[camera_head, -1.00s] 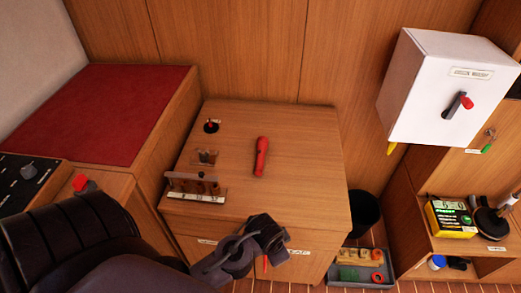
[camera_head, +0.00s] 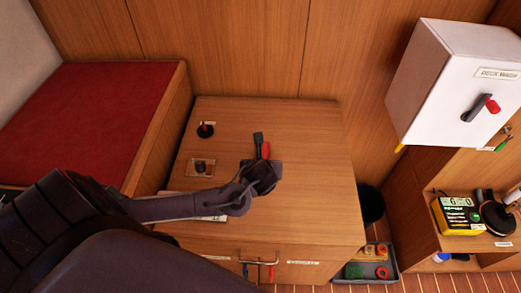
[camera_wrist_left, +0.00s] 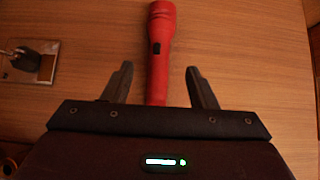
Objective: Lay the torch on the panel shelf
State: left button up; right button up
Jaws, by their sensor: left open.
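The red torch (camera_head: 266,150) lies on the wooden cabinet top (camera_head: 310,170). In the left wrist view the torch (camera_wrist_left: 161,50) has a black switch, and its lower end runs between the fingers. My left gripper (camera_head: 262,155) is open over the torch, hiding part of it in the head view. In the wrist view the left gripper's fingers (camera_wrist_left: 158,75) stand either side of the torch with gaps. A shelf (camera_head: 462,243) under the white panel box (camera_head: 450,85) at the right looks like the panel shelf. My right gripper is not in view.
The shelf holds a yellow-black box (camera_head: 457,216) and a dark round item with a pale handle (camera_head: 500,215). A grey tray (camera_head: 388,272) sits on the floor.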

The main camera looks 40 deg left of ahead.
aim_at(265, 147)
pick_arm(q)
jog(key=x, duration=0.7)
jog(key=shift+w+a+f, duration=0.1)
jog(key=shift+w+a, duration=0.1)
jog(key=shift+w, duration=0.05)
grip_shut()
